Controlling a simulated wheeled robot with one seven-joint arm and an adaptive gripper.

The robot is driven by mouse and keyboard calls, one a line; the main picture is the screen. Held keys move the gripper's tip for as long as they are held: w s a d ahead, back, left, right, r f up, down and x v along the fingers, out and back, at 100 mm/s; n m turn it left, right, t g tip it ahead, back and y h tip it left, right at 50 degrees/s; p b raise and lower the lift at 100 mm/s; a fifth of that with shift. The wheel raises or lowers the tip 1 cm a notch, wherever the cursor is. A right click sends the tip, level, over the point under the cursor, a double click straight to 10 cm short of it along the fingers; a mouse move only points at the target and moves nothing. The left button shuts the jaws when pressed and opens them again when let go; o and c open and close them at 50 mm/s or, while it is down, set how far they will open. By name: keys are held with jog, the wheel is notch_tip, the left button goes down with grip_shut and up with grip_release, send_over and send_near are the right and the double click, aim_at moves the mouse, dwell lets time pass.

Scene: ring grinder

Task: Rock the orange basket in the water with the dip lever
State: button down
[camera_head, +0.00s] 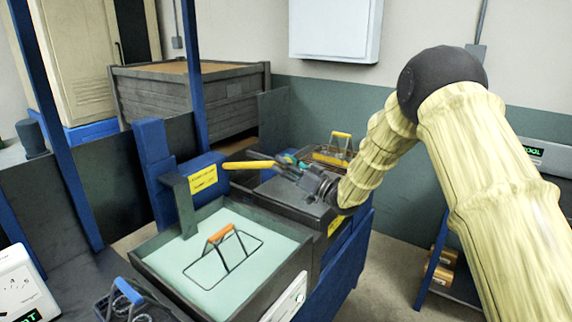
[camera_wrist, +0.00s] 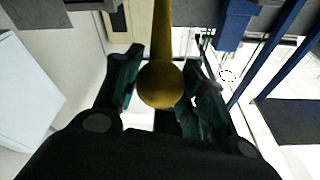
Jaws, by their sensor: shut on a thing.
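The basket with the orange handle (camera_head: 221,232) sits in the pale green water of an open tank (camera_head: 165,268). Its thin dark wire frame shows at the water, and the handle stands above it. The dip lever is a yellow bar (camera_head: 246,165) behind the tank, pointing left from my gripper and roughly level. My gripper (camera_head: 284,163) is shut on the lever. In the wrist view, the lever's rounded yellow end (camera_wrist: 160,86) lies between the two dark green fingers of my gripper (camera_wrist: 160,75). The finger contact is partly hidden in the head view.
A basket with a yellow handle (camera_head: 341,135) stands behind my gripper. A basket with a blue handle (camera_head: 128,291) is at the front left. A blue post with a yellow label (camera_head: 203,178) stands beside the lever. A grey crate (camera_head: 190,95) is at the back.

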jog(key=c, duration=0.8)
grip_release()
jog(key=v, duration=1.2)
jog(key=shift+s, duration=0.1)
